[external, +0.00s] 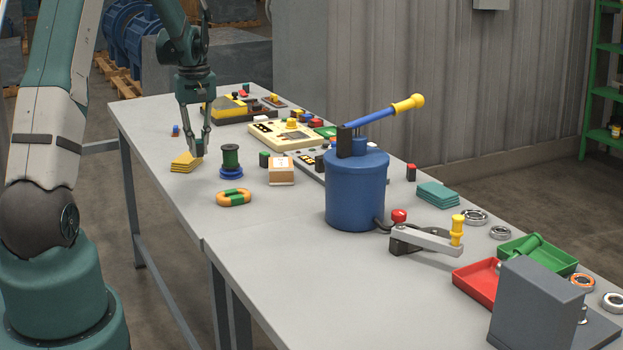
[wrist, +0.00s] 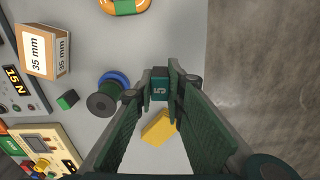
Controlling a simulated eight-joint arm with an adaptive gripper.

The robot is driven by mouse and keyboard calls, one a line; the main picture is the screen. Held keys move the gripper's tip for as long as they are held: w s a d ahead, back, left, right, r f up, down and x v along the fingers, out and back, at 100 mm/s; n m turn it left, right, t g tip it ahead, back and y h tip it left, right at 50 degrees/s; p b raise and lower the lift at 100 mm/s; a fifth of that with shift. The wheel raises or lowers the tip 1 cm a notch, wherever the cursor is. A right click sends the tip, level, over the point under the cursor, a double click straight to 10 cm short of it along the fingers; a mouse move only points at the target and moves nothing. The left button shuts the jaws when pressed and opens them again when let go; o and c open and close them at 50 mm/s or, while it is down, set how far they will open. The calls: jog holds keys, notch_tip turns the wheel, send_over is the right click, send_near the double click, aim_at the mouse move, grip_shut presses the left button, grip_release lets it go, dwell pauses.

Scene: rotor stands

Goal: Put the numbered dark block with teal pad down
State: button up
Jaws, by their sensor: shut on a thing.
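My gripper (external: 200,148) is shut on the numbered dark block (wrist: 159,86). In the wrist view the block sits between the fingertips, with a white 5 on its dark teal face. In the external view the block is small and mostly hidden by the fingers, beside and slightly right of the yellow pads (external: 186,162). The yellow pads also show in the wrist view (wrist: 160,127), just below the block. I cannot tell whether the block touches the table or hangs a little above it.
A green spool on a blue base (external: 231,161) stands close to the right of my gripper. An orange and green ring (external: 234,198), a 35 mm box (external: 281,170) and a small green block (wrist: 68,100) are near. A blue cylinder with a lever (external: 356,190) stands farther right. The front table edge is close.

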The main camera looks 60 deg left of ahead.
jog(key=w+d, duration=1)
jog(key=w, duration=0.2)
jog(key=w+d+n, duration=0.1)
jog(key=w+d, duration=0.9)
jog(key=w, duration=0.3)
jog(key=shift+w+d, duration=0.2)
jog(key=shift+d, duration=0.15)
jog(key=shift+r, duration=0.1)
send_over(312, 198)
jog(key=shift+f, duration=3.1)
jog(key=shift+f, duration=0.1)
jog(key=shift+f, duration=1.8)
jog(key=shift+f+b, duration=0.1)
jog(key=shift+b, duration=0.25)
